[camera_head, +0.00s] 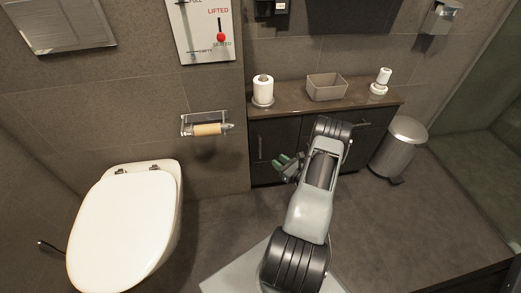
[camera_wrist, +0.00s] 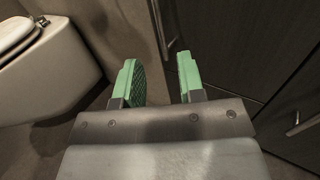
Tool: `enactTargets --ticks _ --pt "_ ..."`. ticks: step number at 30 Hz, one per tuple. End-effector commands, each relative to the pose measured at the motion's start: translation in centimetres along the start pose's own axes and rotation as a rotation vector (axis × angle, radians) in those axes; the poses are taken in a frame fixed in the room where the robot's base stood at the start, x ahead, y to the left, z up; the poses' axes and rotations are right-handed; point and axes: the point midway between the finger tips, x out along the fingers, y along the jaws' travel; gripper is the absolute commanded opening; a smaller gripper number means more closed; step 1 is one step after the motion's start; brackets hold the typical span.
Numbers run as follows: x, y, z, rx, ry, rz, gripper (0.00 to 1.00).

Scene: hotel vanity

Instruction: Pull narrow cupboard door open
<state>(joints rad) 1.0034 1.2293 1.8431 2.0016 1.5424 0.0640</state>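The narrow cupboard door (camera_head: 270,138) is the dark left-hand door under the counter in the head view. It looks closed. Its slim upright metal handle (camera_head: 260,147) is near the door's left side. In the wrist view, an upright metal bar (camera_wrist: 160,28), which looks like this handle, stands beyond the fingertips, in line with the gap between them. My gripper (camera_head: 285,161) is in front of the cupboard, to the right of the handle. In the wrist view my gripper (camera_wrist: 160,78) is open, with its green fingers apart and nothing between them. It appears clear of the handle.
A wider dark door with its own handle (camera_wrist: 297,124) is at the right. The counter (camera_head: 290,96) carries a paper roll (camera_head: 263,87), a grey box (camera_head: 326,87) and a white bottle (camera_head: 382,78). A toilet (camera_head: 125,230) is left; a bin (camera_head: 398,148) is right.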

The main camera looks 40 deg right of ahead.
Motion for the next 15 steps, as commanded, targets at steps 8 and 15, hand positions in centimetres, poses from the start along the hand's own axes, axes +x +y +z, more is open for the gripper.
enactTargets --ticks 8,15 --pt "5.5 0.2 -0.1 -0.004 -0.001 0.007 0.36" --pt "9.5 0.2 -0.1 -0.003 -0.001 0.007 0.36"
